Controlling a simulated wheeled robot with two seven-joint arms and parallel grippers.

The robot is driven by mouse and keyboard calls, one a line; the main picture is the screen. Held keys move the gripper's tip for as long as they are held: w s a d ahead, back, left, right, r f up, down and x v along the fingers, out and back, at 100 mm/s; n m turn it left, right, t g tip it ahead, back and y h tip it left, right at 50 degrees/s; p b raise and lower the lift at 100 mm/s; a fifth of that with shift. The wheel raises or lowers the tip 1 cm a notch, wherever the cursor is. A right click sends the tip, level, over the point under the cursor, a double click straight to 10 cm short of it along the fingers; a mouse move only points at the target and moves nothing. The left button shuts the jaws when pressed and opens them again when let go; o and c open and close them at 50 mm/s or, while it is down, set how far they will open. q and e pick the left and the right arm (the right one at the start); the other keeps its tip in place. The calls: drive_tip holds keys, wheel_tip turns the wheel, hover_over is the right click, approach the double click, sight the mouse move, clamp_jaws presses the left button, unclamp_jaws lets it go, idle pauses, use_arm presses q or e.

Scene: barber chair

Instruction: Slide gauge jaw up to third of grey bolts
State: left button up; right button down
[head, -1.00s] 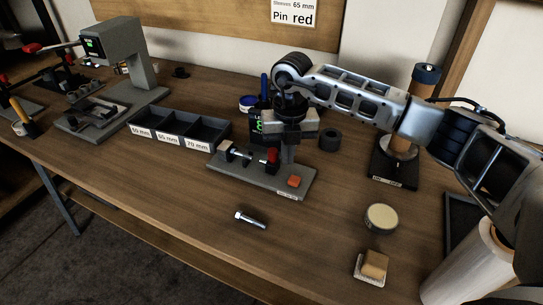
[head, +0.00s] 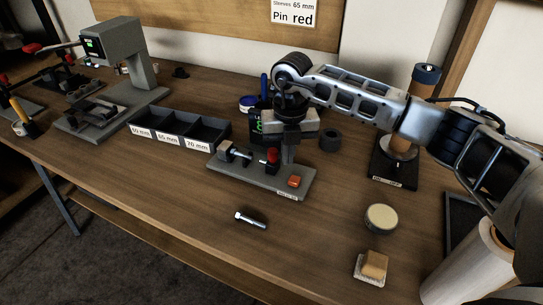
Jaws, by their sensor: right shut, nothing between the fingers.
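The gauge (head: 262,178) is a grey base on the bench, with a fixed post at left and a red-topped jaw (head: 272,158) toward its middle. A grey bolt (head: 241,154) lies across the gauge between post and jaw; I cannot tell if the jaw touches it. Another grey bolt (head: 251,220) lies loose on the wood in front. My right gripper (head: 290,150) points down just right of the red jaw, with its fingers together and empty. Whether it touches the jaw is unclear. My left gripper is out of view.
A grey press (head: 124,60) is at the back left. A round tin (head: 381,217) and a brush-like block (head: 372,266) sit at front right.

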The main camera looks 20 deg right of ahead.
sight(273, 150)
drive_tip(key=shift+w+a, duration=0.1)
idle(0.3)
drive_tip(key=shift+w+a+b, duration=0.45)
drive_tip(key=shift+w+a, duration=0.4)
drive_tip(key=shift+w, duration=0.1)
drive_tip(key=shift+w+a, duration=0.4)
drive_tip(key=shift+w, duration=0.05)
drive_tip(key=shift+s+d, duration=0.1)
idle(0.7)
drive_tip(key=shift+s+d, duration=0.35)
wheel_tip(273, 150, up, 8)
drive_tip(key=p, duration=0.6)
idle(0.4)
